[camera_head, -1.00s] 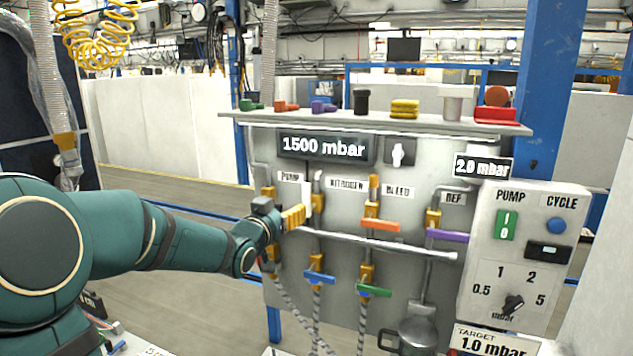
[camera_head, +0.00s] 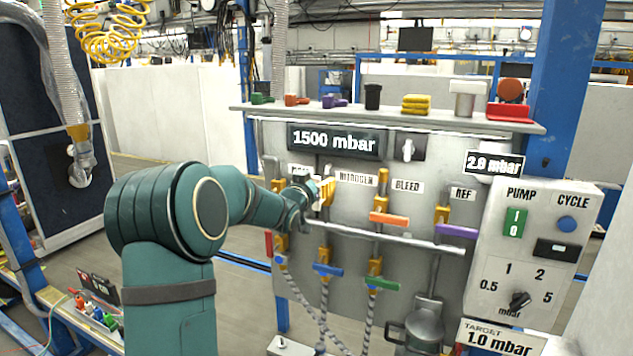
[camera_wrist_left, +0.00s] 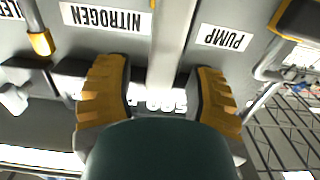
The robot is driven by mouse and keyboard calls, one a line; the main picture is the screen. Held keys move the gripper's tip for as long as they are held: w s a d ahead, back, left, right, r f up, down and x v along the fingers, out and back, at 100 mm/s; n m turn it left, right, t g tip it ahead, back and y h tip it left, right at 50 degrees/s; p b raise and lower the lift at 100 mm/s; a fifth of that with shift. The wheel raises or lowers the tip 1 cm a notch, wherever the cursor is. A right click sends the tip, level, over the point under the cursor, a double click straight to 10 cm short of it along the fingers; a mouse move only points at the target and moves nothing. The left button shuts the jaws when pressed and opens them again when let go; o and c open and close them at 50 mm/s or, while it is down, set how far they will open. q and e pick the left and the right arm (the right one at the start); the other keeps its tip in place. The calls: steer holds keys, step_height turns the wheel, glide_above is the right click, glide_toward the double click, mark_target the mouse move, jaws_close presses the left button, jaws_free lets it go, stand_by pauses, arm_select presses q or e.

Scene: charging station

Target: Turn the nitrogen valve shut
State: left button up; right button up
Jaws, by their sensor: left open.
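The NITROGEN label (camera_head: 356,179) is on the grey panel, beside an upright pipe. My left gripper (camera_head: 322,190) is at that pipe, with open yellow fingers. In the left wrist view, which is upside down, the open fingers (camera_wrist_left: 162,95) stand on either side of a pale upright bar (camera_wrist_left: 168,45), between the NITROGEN label and the PUMP label. I cannot tell whether the bar is the valve's handle or pipe, nor whether the fingers touch it. A blue handle (camera_head: 328,270) sits lower on the same pipe line, lying crosswise. My right gripper is not in view.
A horizontal rail (camera_head: 400,238) crosses the panel just below my gripper. Orange (camera_head: 390,219), green (camera_head: 382,284) and purple (camera_head: 457,231) handles are to the right. A shelf (camera_head: 390,119) with several small items runs above. The control box (camera_head: 535,250) is at the right.

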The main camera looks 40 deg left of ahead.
arm_select(q)
steer(key=shift+w, duration=0.15)
jaws_close()
stand_by(0.4)
